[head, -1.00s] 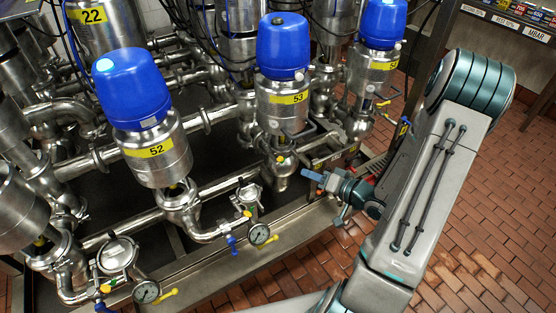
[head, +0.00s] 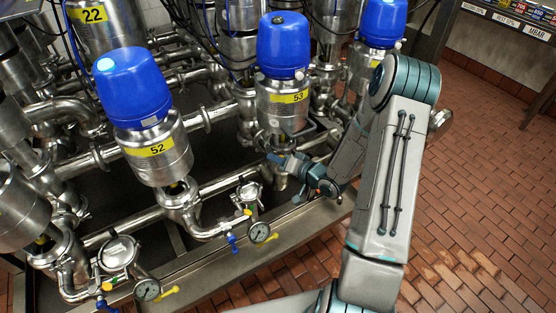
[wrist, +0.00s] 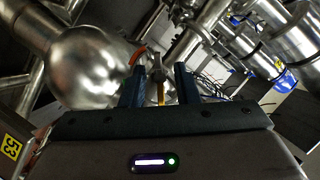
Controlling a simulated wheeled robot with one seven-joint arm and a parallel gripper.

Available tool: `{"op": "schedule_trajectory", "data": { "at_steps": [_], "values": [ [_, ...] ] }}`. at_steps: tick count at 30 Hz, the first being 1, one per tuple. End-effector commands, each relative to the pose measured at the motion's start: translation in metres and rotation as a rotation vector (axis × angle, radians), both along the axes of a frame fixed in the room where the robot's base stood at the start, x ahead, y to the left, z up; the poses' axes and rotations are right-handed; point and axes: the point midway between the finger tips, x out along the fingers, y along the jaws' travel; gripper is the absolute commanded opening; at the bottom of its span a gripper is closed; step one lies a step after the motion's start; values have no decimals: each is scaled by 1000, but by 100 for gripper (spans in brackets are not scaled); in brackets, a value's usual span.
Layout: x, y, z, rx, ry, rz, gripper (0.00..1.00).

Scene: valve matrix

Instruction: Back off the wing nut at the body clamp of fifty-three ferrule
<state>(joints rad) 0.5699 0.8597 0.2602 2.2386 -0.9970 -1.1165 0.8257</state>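Valve 53 (head: 282,100), with a blue cap and yellow label, stands upright in the middle of the head view. My gripper (head: 272,157) is at its lower body, just below the steel cylinder. In the wrist view my gripper (wrist: 158,76) has two dark blue fingers apart, with a gap between them. A small grey metal piece (wrist: 156,64), perhaps the wing nut, shows in line with that gap; I see no finger closed on it. A rounded polished steel body (wrist: 88,68) fills the left. In the head view the clamp and nut are hidden or too small to tell.
Valve 52 (head: 153,150) stands left of valve 53. A pressure gauge (head: 259,232) with a yellow lever sits in front, low down. Pipes and black cables crowd behind. The brick floor (head: 480,200) at right is open.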

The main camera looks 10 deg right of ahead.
Motion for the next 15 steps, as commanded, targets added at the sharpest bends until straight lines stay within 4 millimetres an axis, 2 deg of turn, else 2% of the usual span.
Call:
{"op": "schedule_trajectory", "data": {
  "at_steps": [6, 9, 15],
  "values": [
    [0, 0, 0, 0, 0, 0, 28],
    [0, 0, 0, 0, 1, 1, 0],
    [0, 1, 0, -2, 0, 1, 0]
  ]
}}
